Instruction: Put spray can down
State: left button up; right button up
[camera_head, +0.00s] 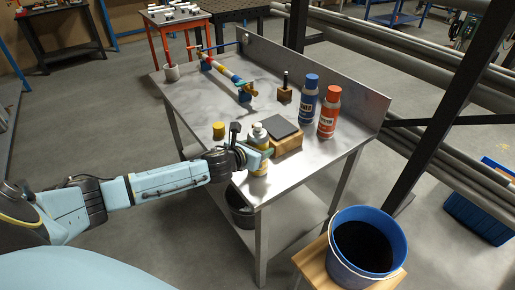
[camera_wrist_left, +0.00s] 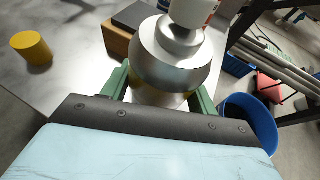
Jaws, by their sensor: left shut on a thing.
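The spray can (camera_head: 259,137) has a metallic top and a pale body with some yellow, and stands upright at the near edge of the steel table (camera_head: 205,133). My left gripper (camera_head: 261,151) is shut around its body. In the left wrist view the can (camera_wrist_left: 178,55) rises between the two green fingers of the left gripper (camera_wrist_left: 160,92). I cannot tell whether the can's base touches the table, as its lower part is partly hidden by the gripper. My right gripper is not in view.
A wooden block with a dark top (camera_head: 285,136) stands close behind the can. Blue (camera_head: 309,99) and orange (camera_head: 328,112) cans stand behind right. A blue bucket (camera_head: 367,249) is on a stool at right.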

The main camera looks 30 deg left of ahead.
pick_arm(q)
jog(key=o, duration=1.2)
jog(key=shift+f, duration=0.15)
jog(key=shift+r, duration=0.25)
jog(key=v, duration=1.2)
jog(key=shift+p, duration=0.3)
